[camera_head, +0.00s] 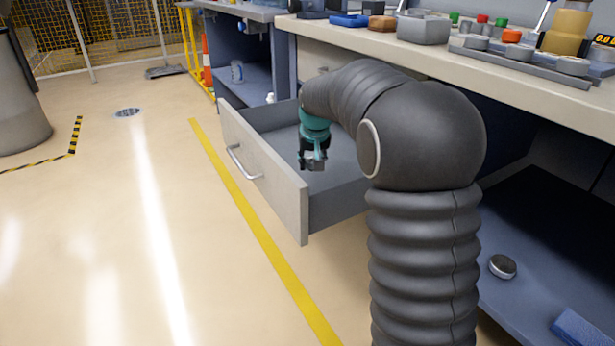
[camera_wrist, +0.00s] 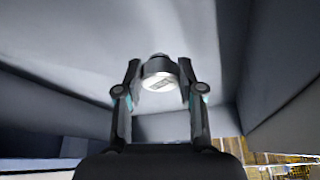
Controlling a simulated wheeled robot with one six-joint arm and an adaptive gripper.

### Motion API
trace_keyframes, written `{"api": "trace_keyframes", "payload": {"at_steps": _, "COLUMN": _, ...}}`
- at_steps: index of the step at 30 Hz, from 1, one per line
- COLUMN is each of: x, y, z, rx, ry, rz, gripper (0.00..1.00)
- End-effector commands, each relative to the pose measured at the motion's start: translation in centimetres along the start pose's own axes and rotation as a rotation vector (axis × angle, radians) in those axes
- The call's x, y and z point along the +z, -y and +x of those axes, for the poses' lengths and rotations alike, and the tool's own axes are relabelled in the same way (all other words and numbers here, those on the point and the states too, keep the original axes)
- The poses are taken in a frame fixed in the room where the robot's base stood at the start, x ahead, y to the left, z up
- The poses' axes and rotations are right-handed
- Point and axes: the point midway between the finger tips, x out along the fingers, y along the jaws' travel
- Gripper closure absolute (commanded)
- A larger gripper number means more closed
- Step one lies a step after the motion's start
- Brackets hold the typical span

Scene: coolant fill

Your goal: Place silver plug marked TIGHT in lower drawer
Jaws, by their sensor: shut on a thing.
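The lower drawer (camera_head: 285,203) stands pulled out from the bench, with a pale front, a metal handle and a grey inside. My gripper (camera_head: 312,165) points down over the open drawer, within its walls as seen in the head view. In the wrist view my gripper (camera_wrist: 158,70) is shut on a round silver plug (camera_wrist: 160,83). The plug has a mark on its face, too small to read. The plug cannot be made out in the head view. The drawer's grey inside (camera_wrist: 85,45) fills most of the wrist view.
The bench top (camera_head: 470,70) holds a grey block, coloured caps and a tan bottle-like item. Under it, a blue shelf (camera_head: 535,275) holds a round dark-sided silver cap (camera_head: 502,266) and a blue block (camera_head: 580,330). The floor left of the drawer is clear.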

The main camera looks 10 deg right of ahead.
Motion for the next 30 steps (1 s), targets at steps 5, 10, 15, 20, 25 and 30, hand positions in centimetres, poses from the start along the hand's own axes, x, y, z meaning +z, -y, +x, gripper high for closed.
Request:
{"api": "trace_keyframes", "payload": {"at_steps": 5, "x": -0.3, "y": 1.2, "z": 1.1, "rx": 0.000, "ry": 0.000, "rz": 0.002, "gripper": 0.84}}
{"api": "trace_keyframes", "payload": {"at_steps": 10, "x": 0.1, "y": 1.2, "z": 2.2, "rx": 0.001, "ry": 0.001, "rz": 0.004, "gripper": 0.84}}
{"api": "trace_keyframes", "payload": {"at_steps": 15, "x": 1.0, "y": 1.2, "z": 4.3, "rx": 0.001, "ry": 0.001, "rz": 0.004, "gripper": 0.84}}
{"api": "trace_keyframes", "payload": {"at_steps": 20, "x": 1.2, "y": 1.2, "z": 4.8, "rx": 0.001, "ry": -0.002, "rz": 0.004, "gripper": 0.84}}
{"api": "trace_keyframes", "payload": {"at_steps": 25, "x": 1.2, "y": 1.2, "z": 4.8, "rx": 0.001, "ry": -0.001, "rz": 0.004, "gripper": 0.84}}
{"api": "trace_keyframes", "payload": {"at_steps": 30, "x": 1.3, "y": 1.2, "z": 5.0, "rx": 0.001, "ry": -0.001, "rz": 0.004, "gripper": 0.47}}
